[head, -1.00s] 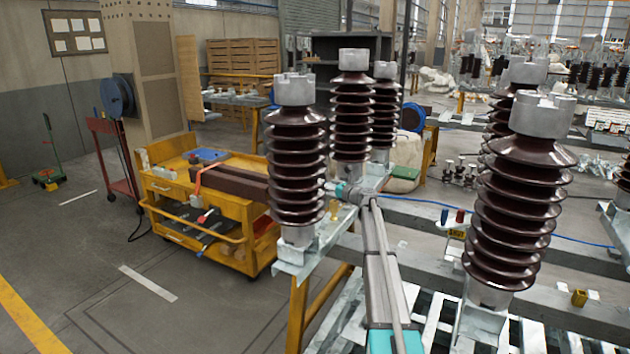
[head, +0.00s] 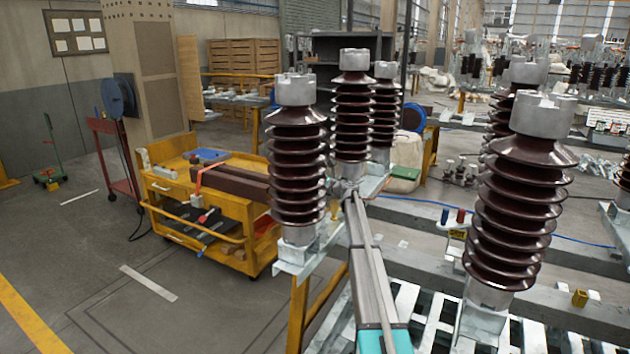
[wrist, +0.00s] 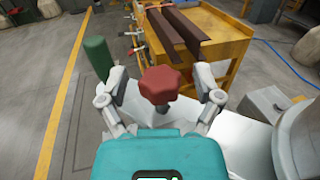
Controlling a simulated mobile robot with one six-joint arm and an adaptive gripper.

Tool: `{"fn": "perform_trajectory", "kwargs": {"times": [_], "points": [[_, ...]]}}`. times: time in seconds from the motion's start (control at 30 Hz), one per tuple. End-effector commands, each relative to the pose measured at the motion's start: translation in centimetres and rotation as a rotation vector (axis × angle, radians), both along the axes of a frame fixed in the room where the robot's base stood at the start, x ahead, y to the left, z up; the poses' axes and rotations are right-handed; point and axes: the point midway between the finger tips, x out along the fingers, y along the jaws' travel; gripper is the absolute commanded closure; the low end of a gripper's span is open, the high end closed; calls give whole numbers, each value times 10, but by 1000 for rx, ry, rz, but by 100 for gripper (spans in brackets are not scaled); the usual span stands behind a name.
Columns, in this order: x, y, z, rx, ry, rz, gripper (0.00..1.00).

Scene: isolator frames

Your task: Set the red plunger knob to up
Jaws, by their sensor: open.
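My gripper (wrist: 161,73) is open, with one finger on each side of the knob. Gaps show between the knob and both fingers, and I see no contact. The lower stem is partly hidden by my teal gripper body. In the head view my arm (head: 366,270) reaches away among the brown ribbed insulators, and I cannot make out the gripper or this knob there.
A green cylinder (wrist: 97,58) stands close to the left finger in the wrist view. A grey insulator base (wrist: 303,128) is at the right. In the head view, a ribbed insulator (head: 297,165) stands left of my arm, and a yellow cart (head: 240,235) is beyond it.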

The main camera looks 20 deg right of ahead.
Motion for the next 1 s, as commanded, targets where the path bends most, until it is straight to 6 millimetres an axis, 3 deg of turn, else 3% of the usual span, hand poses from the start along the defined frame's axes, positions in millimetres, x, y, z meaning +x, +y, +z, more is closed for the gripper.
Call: {"fn": "perform_trajectory", "kwargs": {"times": [0.07, 0.47, 0.67, 1.0], "points": [[0, 0, 0, 0, 0, 0, 24], [0, -1, 0, 0, 0, -1, 99], [0, -1, 2, 0, 0, -1, 100], [0, -4, 21, 1, 1, -3, 100]]}}
